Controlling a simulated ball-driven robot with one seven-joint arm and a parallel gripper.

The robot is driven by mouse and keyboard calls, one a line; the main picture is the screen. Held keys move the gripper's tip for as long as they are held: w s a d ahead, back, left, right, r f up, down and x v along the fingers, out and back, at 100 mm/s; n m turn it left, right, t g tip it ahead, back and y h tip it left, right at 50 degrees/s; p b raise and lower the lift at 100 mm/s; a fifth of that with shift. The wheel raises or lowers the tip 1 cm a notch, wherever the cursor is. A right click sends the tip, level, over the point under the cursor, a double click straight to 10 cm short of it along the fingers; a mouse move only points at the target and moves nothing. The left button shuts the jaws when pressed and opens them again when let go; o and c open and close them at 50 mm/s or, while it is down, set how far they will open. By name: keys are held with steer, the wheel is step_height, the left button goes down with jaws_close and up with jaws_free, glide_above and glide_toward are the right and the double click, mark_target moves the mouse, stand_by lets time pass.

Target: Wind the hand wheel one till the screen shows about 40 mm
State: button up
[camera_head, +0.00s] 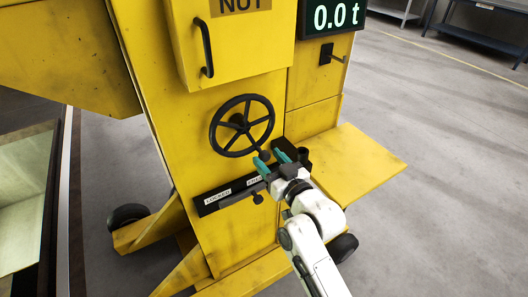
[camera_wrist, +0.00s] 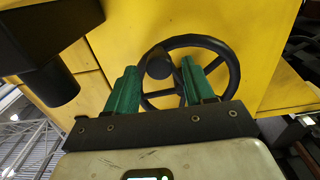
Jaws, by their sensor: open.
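The black hand wheel (camera_head: 243,124) is mounted on the yellow machine's front face, and it also shows in the wrist view (camera_wrist: 229,62). Its round handle knob (camera_wrist: 158,63) sits at the lower right of the rim in the head view (camera_head: 265,155). My gripper (camera_head: 266,157) is open, its green fingers pointing at the knob. In the wrist view the knob appears between the two fingertips (camera_wrist: 159,67), with space on both sides. I cannot tell how deep it lies between them. The screen (camera_head: 334,16) reads "0.0 t"; its top is cut off.
A black bar with "LOCKED" labelling (camera_head: 217,198) and a small lever (camera_head: 257,197) lies below the wheel. A yellow shelf (camera_head: 365,163) juts out at right. A cabinet with a black handle (camera_head: 207,47) is above the wheel. Open grey floor (camera_head: 440,120) lies to the right.

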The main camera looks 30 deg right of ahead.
mark_target(267, 158)
steer(key=shift+w, duration=1.55)
jaws_close()
